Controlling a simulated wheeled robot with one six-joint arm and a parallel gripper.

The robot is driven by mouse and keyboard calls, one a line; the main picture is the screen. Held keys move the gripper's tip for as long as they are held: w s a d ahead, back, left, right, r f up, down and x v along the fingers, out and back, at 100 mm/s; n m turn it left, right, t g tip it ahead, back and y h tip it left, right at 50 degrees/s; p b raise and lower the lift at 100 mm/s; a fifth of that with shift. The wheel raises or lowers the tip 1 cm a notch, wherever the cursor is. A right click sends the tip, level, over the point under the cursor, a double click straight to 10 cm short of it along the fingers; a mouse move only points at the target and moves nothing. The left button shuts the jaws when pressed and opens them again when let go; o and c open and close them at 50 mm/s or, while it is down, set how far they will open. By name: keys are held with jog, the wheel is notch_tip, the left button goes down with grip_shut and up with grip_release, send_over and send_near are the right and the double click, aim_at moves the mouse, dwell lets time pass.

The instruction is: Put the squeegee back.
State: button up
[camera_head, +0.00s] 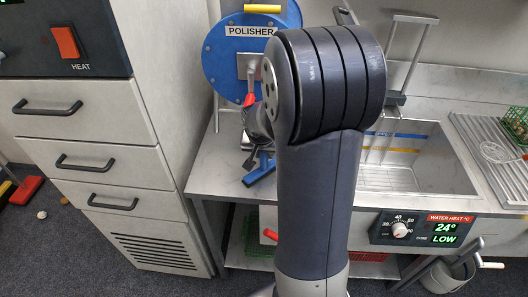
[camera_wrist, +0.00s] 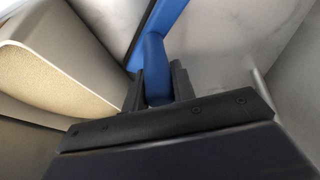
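The blue squeegee (camera_head: 259,172) shows in the head view over the steel counter left of the sink, partly hidden by my arm. In the wrist view its blue handle (camera_wrist: 153,62) runs between the two dark fingers of my gripper (camera_wrist: 155,88), and a blue bar shows at the top. The fingers sit against the handle on both sides. My gripper shows only in part in the head view, just above the squeegee. I cannot tell whether the squeegee touches the counter.
The blue round polisher (camera_head: 228,58) stands behind the gripper. A drawer cabinet (camera_head: 90,150) is at the left. The counter's front left corner (camera_head: 205,190) is clear.

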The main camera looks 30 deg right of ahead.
jog(key=o, duration=0.5)
jog(key=shift+c, duration=0.2)
jog(key=shift+r, duration=0.45)
jog(key=v, duration=1.1)
jog(key=shift+r, duration=0.25)
jog(key=shift+s+a+f, duration=0.1)
jog(key=x, duration=1.2)
jog(key=shift+s+f, duration=0.1)
jog(key=shift+r, duration=0.7)
jog(key=shift+f, duration=0.1)
